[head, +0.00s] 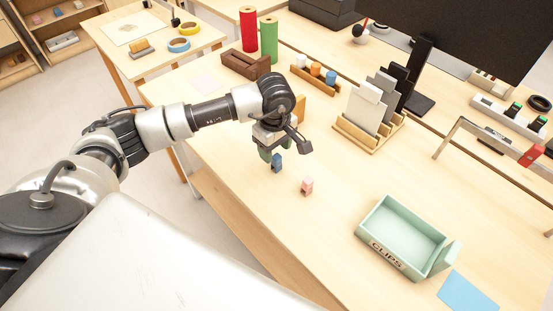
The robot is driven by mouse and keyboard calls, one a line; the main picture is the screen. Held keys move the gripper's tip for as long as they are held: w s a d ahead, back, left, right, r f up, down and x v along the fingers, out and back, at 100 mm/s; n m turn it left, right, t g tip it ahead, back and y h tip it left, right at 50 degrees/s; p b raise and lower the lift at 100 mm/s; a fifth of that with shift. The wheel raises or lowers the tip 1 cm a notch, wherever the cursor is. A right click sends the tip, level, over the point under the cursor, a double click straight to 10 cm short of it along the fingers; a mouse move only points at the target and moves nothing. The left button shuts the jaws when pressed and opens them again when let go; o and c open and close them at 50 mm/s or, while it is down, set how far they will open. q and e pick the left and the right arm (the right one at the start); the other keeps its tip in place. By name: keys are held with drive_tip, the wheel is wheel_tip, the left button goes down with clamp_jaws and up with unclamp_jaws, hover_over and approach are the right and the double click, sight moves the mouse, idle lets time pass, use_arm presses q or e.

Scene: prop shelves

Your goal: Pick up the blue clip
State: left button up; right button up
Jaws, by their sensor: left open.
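The blue clip (276,163) stands on the wooden table, near its left edge. My left gripper (270,152) points down right over the blue clip, and its jaws are open. The gripper hides part of the clip's top, and I cannot tell whether they touch. Something dark green (264,154) shows just left of the blue clip, partly covered by the gripper. A pink clip (307,186) stands apart to the lower right. My right gripper is out of view.
A pale green tray (378,254) marked CLIPS stands at the lower right, beside a blue sheet (468,291). A wooden rack (364,136) with grey panels and a brown block (246,65) are behind the gripper. The table is clear between the pink clip and the tray.

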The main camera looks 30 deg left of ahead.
sight(276, 156)
use_arm(q)
drive_tip(key=shift+w+f+p, duration=0.15)
drive_tip(key=shift+f+p, duration=0.2)
drive_tip(key=shift+f, duration=1.05)
drive_tip(key=shift+w+f+p, duration=0.15)
drive_tip(key=shift+f+p, duration=0.2)
drive_tip(key=shift+f, duration=1)
drive_tip(key=c, duration=1)
